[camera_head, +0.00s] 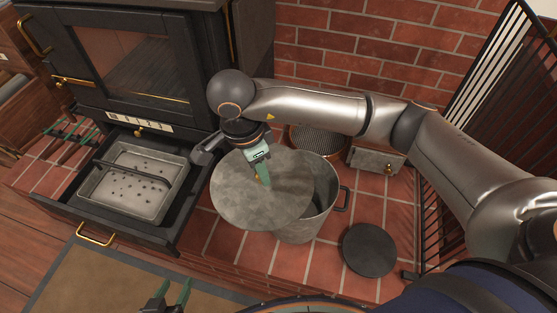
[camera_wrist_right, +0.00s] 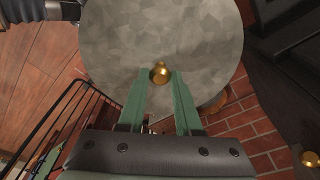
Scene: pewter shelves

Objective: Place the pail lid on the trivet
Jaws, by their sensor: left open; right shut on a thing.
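The pail lid (camera_head: 240,205) is a mottled grey disc with a brass knob. My right gripper (camera_head: 262,179) is shut on the knob and holds the lid over the left part of the grey pail (camera_head: 322,200). In the right wrist view the lid (camera_wrist_right: 160,35) fills the upper middle, and the knob sits between the green fingertips of that gripper (camera_wrist_right: 160,74). The trivet, seemingly the dark round disc (camera_head: 369,250), lies bare on the brick floor, right of the pail. My left gripper (camera_head: 172,292) is open and empty at the bottom edge.
A black stove (camera_head: 130,60) stands at the left, its drawer pulled out with a metal ash pan (camera_head: 150,205) inside. Behind the pail are a round slatted thing (camera_head: 316,140) and a small grey box (camera_head: 377,161). A black barred screen (camera_head: 480,90) stands at the right.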

